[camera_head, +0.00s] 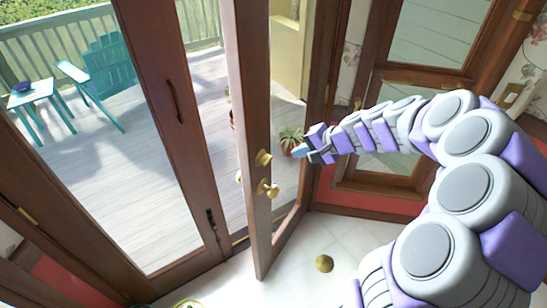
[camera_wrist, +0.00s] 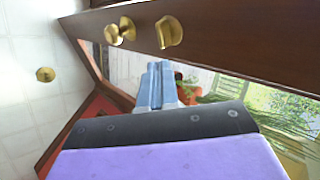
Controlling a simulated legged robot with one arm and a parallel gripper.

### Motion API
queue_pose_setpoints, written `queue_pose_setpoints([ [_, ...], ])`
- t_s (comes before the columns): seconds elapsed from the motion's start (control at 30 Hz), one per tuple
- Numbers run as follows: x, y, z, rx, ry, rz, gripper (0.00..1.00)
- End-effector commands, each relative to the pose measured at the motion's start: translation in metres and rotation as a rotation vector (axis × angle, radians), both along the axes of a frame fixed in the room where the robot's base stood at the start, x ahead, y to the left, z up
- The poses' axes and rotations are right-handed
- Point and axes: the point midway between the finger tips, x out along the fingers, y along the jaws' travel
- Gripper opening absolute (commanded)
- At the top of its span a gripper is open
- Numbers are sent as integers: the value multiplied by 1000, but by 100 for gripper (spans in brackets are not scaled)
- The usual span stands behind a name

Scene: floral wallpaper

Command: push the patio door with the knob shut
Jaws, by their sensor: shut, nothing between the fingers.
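The patio door (camera_head: 250,110) is brown wood with glass and stands ajar, swung into the room. Its brass knob (camera_head: 268,188) sits below a brass lock turn (camera_head: 263,158) on the face towards my gripper. In the wrist view the knob (camera_wrist: 122,30) and lock turn (camera_wrist: 168,31) show on the door's wooden stile (camera_wrist: 220,45), just beyond the fingertips. My gripper (camera_head: 300,151) is shut and empty, to the right of the knob and a little higher in the head view. Its fingers (camera_wrist: 156,84) point towards the door. I cannot tell whether they touch it.
A brass doorstop (camera_head: 324,263) stands on the pale tiled floor, right of the door's bottom. The other door leaf (camera_head: 180,150) at left stands in the frame. Outside are a deck, a teal chair (camera_head: 103,65), a small table (camera_head: 35,95) and a potted plant (camera_head: 291,137).

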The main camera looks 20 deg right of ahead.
Motion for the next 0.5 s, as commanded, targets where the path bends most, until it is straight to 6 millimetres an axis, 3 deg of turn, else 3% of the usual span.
queue_pose_setpoints([
  [0.5, 47, 47, -63, -2, 3, 6, 0],
])
